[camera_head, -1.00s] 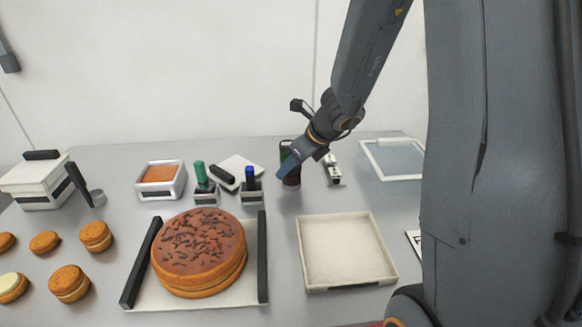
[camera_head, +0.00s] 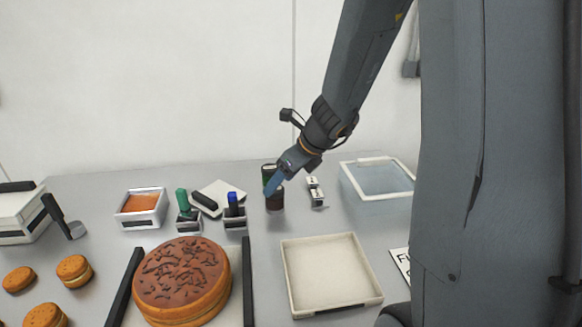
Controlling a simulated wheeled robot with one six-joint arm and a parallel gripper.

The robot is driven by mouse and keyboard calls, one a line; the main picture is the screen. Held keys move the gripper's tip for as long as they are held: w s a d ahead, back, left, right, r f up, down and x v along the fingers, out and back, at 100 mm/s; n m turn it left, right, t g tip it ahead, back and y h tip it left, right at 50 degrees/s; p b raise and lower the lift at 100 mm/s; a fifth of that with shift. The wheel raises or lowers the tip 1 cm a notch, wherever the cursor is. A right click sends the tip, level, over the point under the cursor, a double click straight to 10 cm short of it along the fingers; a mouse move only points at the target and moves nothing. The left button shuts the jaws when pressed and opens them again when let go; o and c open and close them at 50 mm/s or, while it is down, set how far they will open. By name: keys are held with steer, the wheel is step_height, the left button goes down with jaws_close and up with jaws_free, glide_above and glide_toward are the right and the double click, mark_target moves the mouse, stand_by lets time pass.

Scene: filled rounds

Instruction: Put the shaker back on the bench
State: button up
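The shaker (camera_head: 275,202) is a small dark cylinder with a green upper part and a brown lower part. It is upright at the back middle of the grey bench (camera_head: 240,265), behind the empty cream tray. Its base appears at or very near the bench top; I cannot tell whether it touches. My gripper (camera_head: 273,187) comes down from the upper right, with a blue finger slanting across the shaker's middle. The other finger is hidden, so I cannot tell whether the grip is closed on it.
A cream tray (camera_head: 290,286) stands in front. A sprinkled cake (camera_head: 182,280) is at front left. Green-capped (camera_head: 182,202) and blue-capped (camera_head: 233,205) tools stand in holders left of the shaker. A small metal piece (camera_head: 316,192) and a clear bin (camera_head: 352,190) are to the right.

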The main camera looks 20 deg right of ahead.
steer(key=v, duration=0.6)
steer(key=s+a+f+n+g+h, duration=0.1)
steer(key=s+f+n, duration=0.1)
steer(key=s+n, duration=0.3)
steer(key=s+a+f+n+g+h, duration=0.1)
steer(key=s+n, duration=0.4)
steer(key=n, duration=0.7)
steer(key=s+a+f+n+g+h, duration=0.1)
steer(key=s+f+n, duration=0.2)
steer(key=n, duration=0.6)
steer(key=shift+s+a+f+g+p, duration=0.1)
steer(key=shift+s+a+g+p, duration=0.1)
steer(key=shift+s, duration=0.3)
steer(key=shift+s+a+f+g+p, duration=0.1)
steer(key=shift+s+a+g, duration=0.1)
steer(key=shift+s, duration=0.25)
steer(key=n, duration=0.1)
steer(key=s+n, duration=0.1)
steer(key=n, duration=0.1)
steer(key=shift+d+f+h, duration=0.15)
steer(key=shift+f+h, duration=0.05)
steer(key=shift+h, duration=0.1)
steer(key=shift+c, duration=0.2)
